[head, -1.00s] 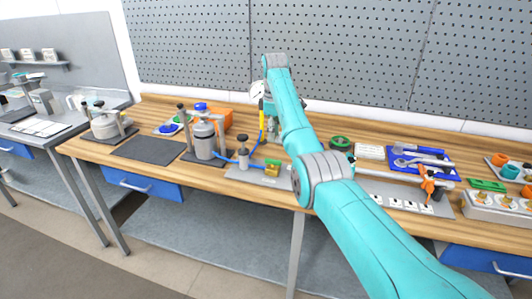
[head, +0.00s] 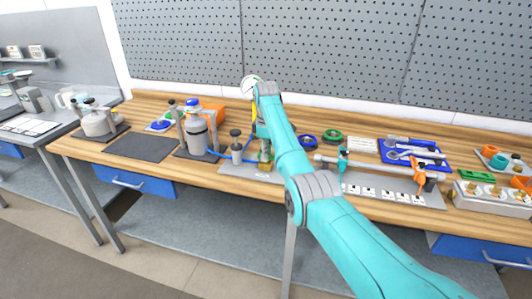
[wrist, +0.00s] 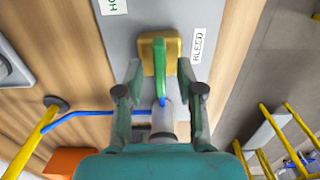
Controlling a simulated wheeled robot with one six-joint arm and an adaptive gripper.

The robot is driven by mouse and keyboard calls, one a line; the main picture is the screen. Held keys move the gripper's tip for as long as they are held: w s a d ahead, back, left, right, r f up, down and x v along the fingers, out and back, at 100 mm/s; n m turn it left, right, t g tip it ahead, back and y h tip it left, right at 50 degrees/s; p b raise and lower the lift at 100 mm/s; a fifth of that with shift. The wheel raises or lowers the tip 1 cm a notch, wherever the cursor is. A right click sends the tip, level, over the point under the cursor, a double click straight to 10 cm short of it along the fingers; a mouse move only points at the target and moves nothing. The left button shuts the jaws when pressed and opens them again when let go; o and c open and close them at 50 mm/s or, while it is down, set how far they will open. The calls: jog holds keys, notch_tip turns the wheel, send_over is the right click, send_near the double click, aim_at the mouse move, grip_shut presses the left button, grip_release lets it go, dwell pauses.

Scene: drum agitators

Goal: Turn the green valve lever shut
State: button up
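The green valve lever (wrist: 159,75) lies over a yellow valve block (wrist: 147,58) in the wrist view, pointing back toward my wrist. My gripper (wrist: 161,82) is open, with one finger on each side of the lever. Gaps show between the lever and the fingers; I see no clear contact. In the head view the valve (head: 265,166) stands at the end of a grey plate, partly hidden by my arm.
A grey canister (head: 197,137) stands left of the valve. A pipe with an orange lever (head: 419,178) lies to the right.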

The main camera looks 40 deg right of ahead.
grip_shut()
